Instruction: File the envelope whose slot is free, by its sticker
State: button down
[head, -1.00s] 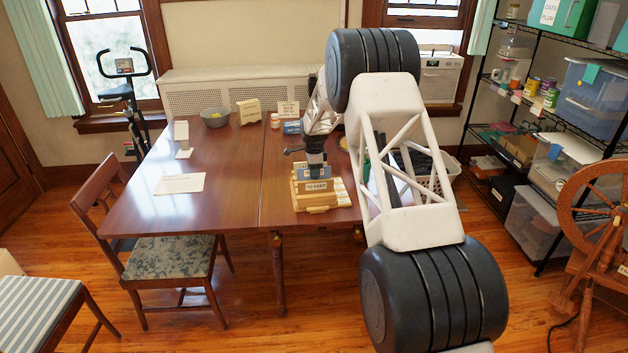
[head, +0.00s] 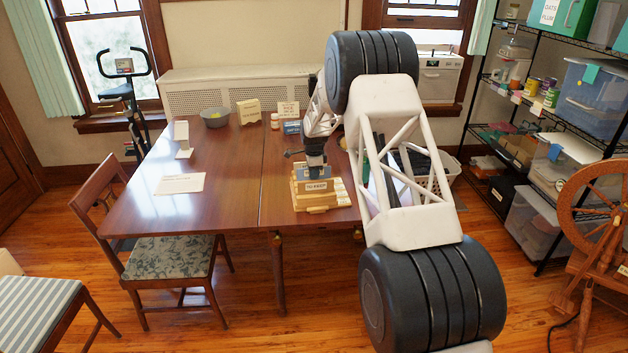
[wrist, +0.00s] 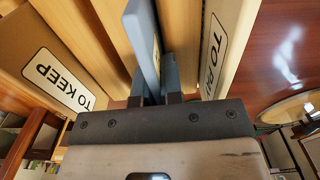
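The wooden letter rack (head: 316,207) stands near the table's front edge, with a "TO KEEP" label on its front. In the wrist view the same rack (wrist: 85,40) shows "TO KEEP" on the left and a partly cut-off "TO PA..." label on the right. A blue-grey envelope (wrist: 142,35) stands on edge between the rack's dividers, with a pale yellow mark on one face. My gripper (wrist: 155,99) is down at the rack, its fingers close together around the envelope's near edge. I cannot tell whether they press on it. A second blue-grey strip (wrist: 169,70) shows beside it.
A white sheet (head: 180,184) and a small white stand (head: 183,140) are on the left of the table. A grey bowl (head: 215,119), a wooden holder (head: 249,111) and a sign (head: 288,109) stand at the back. The table's middle is clear.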

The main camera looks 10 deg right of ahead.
dwell(0.3)
jog(key=shift+r, duration=5)
jog(key=shift+s, duration=0.1)
jog(key=s, duration=0.4)
jog(key=shift+s+a+r, duration=0.1)
jog(key=shift+s+a, duration=0.1)
notch_tip(320, 180, down, 6)
jog(key=shift+f, duration=2)
